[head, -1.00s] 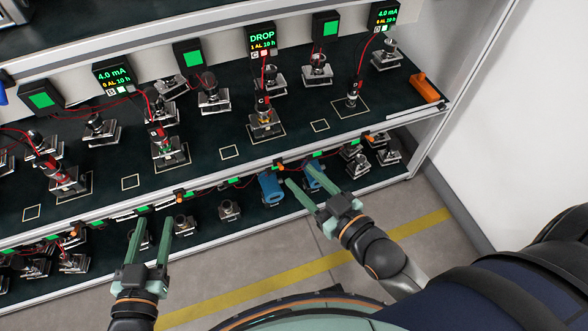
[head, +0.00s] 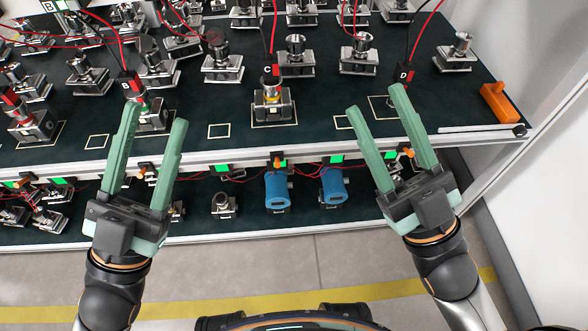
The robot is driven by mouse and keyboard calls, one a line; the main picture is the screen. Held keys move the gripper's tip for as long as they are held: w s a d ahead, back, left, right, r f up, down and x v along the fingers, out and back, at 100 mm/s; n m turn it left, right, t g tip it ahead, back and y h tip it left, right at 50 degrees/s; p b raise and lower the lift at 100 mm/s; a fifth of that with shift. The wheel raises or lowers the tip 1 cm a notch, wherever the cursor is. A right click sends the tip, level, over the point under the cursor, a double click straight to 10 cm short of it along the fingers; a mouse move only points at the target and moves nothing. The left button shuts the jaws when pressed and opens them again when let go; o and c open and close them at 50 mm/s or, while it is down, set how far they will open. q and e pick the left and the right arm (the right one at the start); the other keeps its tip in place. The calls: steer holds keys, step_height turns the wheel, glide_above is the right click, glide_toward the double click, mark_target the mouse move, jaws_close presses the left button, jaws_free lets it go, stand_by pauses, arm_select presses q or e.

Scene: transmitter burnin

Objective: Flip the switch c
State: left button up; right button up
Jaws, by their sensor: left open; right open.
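Small orange switches sit along the front edge of the upper shelf.
Several metal transmitters with red and black wires stand on the dark upper shelf (head: 200,160). An orange block (head: 499,102) is at its right end. Two blue transmitters (head: 277,190) are on the lower shelf. The space between my grippers is clear.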

arm_select(q)
steer(key=shift+s+d+r+m+h, duration=0.1)
steer(key=shift+s+d+m+h, duration=0.2)
steer(key=shift+h, duration=0.3)
arm_select(e)
steer(key=shift+s+d+r+n+y, duration=0.15)
steer(key=shift+s+d+n+y, duration=0.1)
steer(key=shift+n+y, duration=0.2)
arm_select(q)
steer(key=shift+c, duration=0.2)
